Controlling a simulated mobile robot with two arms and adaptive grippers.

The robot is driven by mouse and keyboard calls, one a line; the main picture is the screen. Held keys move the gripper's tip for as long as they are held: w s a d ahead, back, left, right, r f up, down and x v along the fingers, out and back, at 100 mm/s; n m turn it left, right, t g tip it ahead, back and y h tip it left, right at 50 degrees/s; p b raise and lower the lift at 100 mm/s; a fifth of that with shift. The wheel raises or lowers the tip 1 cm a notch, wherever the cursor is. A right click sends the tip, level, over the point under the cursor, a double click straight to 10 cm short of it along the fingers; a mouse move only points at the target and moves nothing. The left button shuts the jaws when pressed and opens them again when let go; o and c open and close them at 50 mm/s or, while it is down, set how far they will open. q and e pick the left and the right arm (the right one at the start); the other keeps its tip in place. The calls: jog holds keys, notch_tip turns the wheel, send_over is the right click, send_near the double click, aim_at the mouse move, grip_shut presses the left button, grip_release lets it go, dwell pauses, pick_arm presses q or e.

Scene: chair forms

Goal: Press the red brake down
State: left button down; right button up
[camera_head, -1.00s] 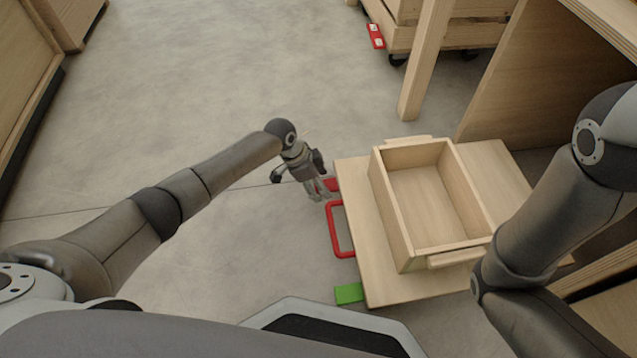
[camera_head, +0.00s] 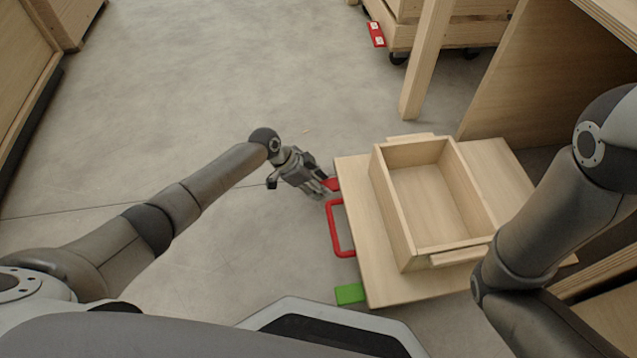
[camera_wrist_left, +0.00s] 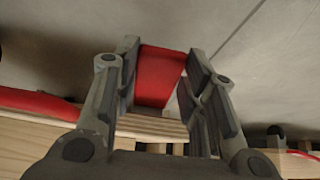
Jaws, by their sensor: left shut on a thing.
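The red brake (camera_head: 333,184) is a small flat tab at the left edge of the wooden dolly (camera_head: 360,255). My left gripper (camera_head: 325,191) is at this tab, reaching it from the left with its fingers slanted. In the left wrist view the red brake (camera_wrist_left: 158,78) lies between the two fingers and the gripper is shut on it. How far down the brake is tilted cannot be told. My right arm crosses the right side of the head view, and its gripper is out of sight.
A red handle (camera_head: 334,230) sticks out just in front of the brake, and a green tab (camera_head: 350,293) is at the near corner. An open wooden box (camera_head: 409,246) stands on the dolly. Left of the dolly the floor is clear.

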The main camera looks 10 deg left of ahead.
pick_arm(q)
notch_tip(320, 180, down, 2)
jog(key=h+b, duration=0.2)
jog(key=b, duration=0.1)
jog(key=shift+f+t, duration=0.1)
jog(key=shift+t, duration=0.2)
jog(key=shift+d+f+h+b, duration=0.1)
jog(key=shift+h+b, duration=0.2)
jog(key=shift+b, duration=0.35)
jog(key=c, duration=0.9)
grip_release()
jog(key=shift+v, duration=6.1)
